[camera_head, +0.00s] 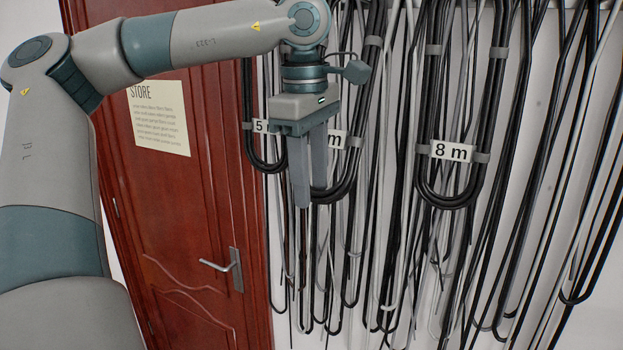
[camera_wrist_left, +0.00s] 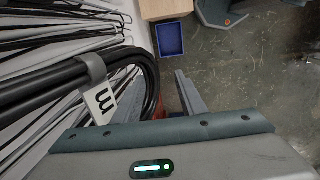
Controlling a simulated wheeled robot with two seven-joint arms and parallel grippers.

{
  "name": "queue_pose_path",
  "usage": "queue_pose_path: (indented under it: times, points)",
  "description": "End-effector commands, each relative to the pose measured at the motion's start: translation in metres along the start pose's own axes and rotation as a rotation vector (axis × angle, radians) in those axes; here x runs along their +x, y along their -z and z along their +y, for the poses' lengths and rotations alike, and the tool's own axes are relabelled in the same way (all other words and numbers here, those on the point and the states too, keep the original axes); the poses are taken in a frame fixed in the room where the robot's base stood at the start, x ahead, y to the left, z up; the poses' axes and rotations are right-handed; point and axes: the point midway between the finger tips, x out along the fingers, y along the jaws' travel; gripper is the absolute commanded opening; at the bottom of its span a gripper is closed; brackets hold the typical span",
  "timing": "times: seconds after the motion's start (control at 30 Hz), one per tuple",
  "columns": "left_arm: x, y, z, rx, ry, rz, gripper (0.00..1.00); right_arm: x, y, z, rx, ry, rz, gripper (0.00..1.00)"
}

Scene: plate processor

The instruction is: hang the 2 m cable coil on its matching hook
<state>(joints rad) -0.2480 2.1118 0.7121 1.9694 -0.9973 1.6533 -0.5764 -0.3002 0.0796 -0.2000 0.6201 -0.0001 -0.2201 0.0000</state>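No coil with a 2 m label can be picked out. My right gripper is out of view. The hooks are not clearly seen.
An 8 m coil (camera_head: 450,190) hangs to the right, among many loose black and grey cables on the white wall. A red door (camera_head: 185,230) with a handle (camera_head: 235,267) stands at left. A blue bin (camera_wrist_left: 169,39) is on the floor.

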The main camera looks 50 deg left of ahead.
Motion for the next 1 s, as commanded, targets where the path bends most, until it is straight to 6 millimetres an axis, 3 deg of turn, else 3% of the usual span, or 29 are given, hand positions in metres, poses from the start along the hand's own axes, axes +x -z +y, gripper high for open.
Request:
queue_pose_path:
  times: [0.47, 0.67, 1.0]
  points:
    - [-0.013, 0.000, 0.001, -0.002, -0.004, 0.001, 0.37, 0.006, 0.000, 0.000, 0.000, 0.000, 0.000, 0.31]
    - [-0.041, 0.000, 0.001, -0.003, -0.006, 0.000, 0.37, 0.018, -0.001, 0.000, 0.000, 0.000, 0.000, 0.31]
    - [-0.108, 0.000, 0.001, -0.004, -0.005, 0.000, 0.37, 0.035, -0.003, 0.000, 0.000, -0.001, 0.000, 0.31]
